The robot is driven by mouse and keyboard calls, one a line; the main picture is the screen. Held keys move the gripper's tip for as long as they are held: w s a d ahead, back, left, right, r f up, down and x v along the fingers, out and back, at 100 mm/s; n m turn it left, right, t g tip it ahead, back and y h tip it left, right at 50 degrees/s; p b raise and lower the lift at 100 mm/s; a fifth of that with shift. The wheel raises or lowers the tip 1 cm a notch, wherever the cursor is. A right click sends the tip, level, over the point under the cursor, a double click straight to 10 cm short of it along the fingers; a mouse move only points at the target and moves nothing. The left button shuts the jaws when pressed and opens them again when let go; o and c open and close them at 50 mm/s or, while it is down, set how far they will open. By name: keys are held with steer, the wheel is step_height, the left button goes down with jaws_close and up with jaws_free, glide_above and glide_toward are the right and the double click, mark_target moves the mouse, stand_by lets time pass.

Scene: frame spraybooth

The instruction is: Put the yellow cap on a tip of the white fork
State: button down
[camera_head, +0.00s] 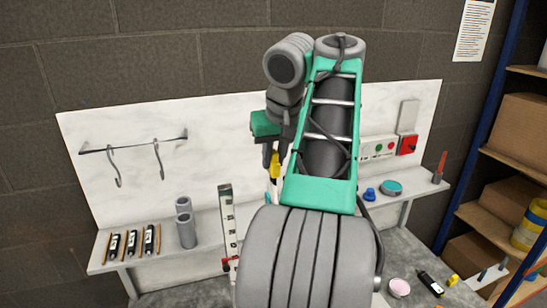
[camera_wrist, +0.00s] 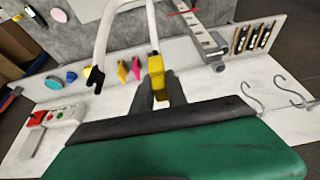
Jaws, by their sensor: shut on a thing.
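My gripper (camera_head: 273,160) is shut on the yellow cap (camera_head: 276,168), in front of the white back panel. In the wrist view the yellow cap (camera_wrist: 156,64) sits between the dark fingers (camera_wrist: 158,88). The white fork (camera_wrist: 152,28) shows there as two curved prongs. The end of the right prong meets the cap in the picture; I cannot tell whether the cap is seated on it. The left prong's tip (camera_wrist: 95,76) is dark, with a bit of yellow beside it. In the head view my arm hides most of the fork.
Two hooks (camera_head: 160,160) hang on the panel at left. A blue knob (camera_head: 370,194), a teal disc (camera_head: 391,187) and a red switch box (camera_head: 407,145) are at right.

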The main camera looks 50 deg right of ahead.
mark_target(275, 153)
steer(key=shift+f+b, duration=0.45)
steer(key=shift+f, duration=0.1)
steer(key=c, duration=1.2)
jaws_free()
steer(key=shift+c, duration=0.2)
steer(key=shift+r, duration=0.1)
steer(key=p+v, duration=0.7)
steer(key=v, duration=0.1)
steer(key=shift+p, duration=0.3)
steer(key=w+a+f+n+y+b, duration=0.1)
steer(key=w+a+f, duration=0.2)
steer(key=a, duration=0.4)
steer(key=w+a+f+n+t+y, duration=0.1)
steer(key=w+a+f, duration=0.25)
steer(key=a, duration=0.25)
steer(key=w+a+f+n+y+b, duration=0.1)
steer(key=w+a+f, duration=0.1)
steer(key=a+f, duration=0.35)
steer(key=s+a+f+n, duration=0.1)
steer(key=s+a+f, duration=0.2)
steer(key=a+f, duration=0.2)
steer(key=s+a+f+n+b, duration=0.1)
steer(key=s+a+f, duration=0.2)
steer(key=a+f, duration=0.3)
step_height(275, 153, down, 3)
steer(key=shift+s+f+n+h, duration=0.1)
steer(key=shift+s+n+h, duration=0.25)
steer(key=shift+n+h, duration=0.05)
